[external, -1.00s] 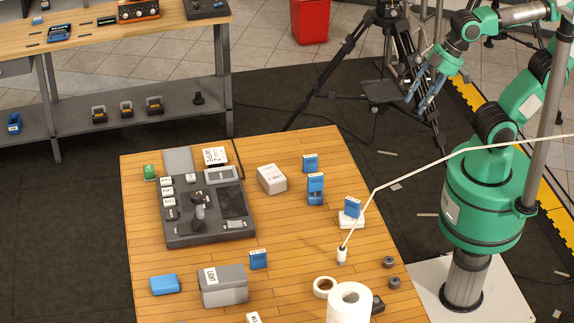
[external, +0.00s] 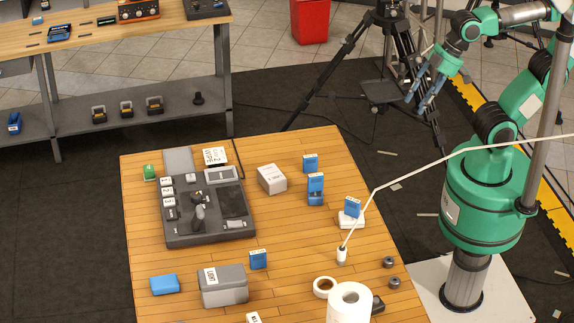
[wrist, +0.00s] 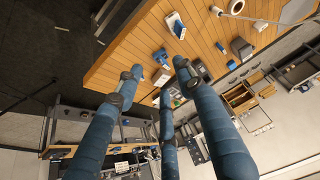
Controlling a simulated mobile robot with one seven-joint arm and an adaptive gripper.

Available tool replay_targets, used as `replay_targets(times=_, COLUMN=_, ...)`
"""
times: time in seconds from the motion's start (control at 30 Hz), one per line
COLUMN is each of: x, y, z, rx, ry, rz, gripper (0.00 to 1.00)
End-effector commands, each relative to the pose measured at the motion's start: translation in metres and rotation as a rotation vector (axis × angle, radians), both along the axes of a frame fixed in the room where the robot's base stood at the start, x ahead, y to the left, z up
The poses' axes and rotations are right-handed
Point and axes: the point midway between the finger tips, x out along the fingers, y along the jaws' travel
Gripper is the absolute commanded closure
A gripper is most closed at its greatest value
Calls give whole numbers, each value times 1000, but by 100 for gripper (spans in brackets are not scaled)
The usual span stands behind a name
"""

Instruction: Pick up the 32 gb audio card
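Several small blue cards with white tops stand on the wooden table: a back card (external: 310,163), a card in front of it (external: 316,188), a card on a white base (external: 353,208) at the right, and a front card (external: 258,259) by a grey case. Their print is too small to read, so I cannot tell which is the 32 gb audio card. My gripper (external: 415,105) is raised beyond the table's right side, apart from every card. Its fingers are spread and empty. In the wrist view, the blue fingers of my gripper (wrist: 157,72) stand apart with the table beyond them.
A dark mixer panel (external: 210,228), a white box (external: 272,179), a grey case (external: 222,287), a blue box (external: 164,284), a tape roll (external: 324,287) and a paper roll (external: 349,304) are on the table. A thin white boom (external: 440,160) crosses above its right side. A tripod stands behind.

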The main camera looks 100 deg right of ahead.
Motion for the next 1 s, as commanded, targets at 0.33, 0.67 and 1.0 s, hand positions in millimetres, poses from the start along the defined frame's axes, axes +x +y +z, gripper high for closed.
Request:
replay_targets(times=0.33, x=0, y=0, z=0, rx=0, ry=0, rz=0, gripper=57)
replay_targets(times=0.67, x=8, y=1, z=6, rx=1, ry=6, rz=2, gripper=57)
replay_targets(times=1.0, x=60, y=8, z=35, rx=7, ry=53, rz=8, gripper=57)
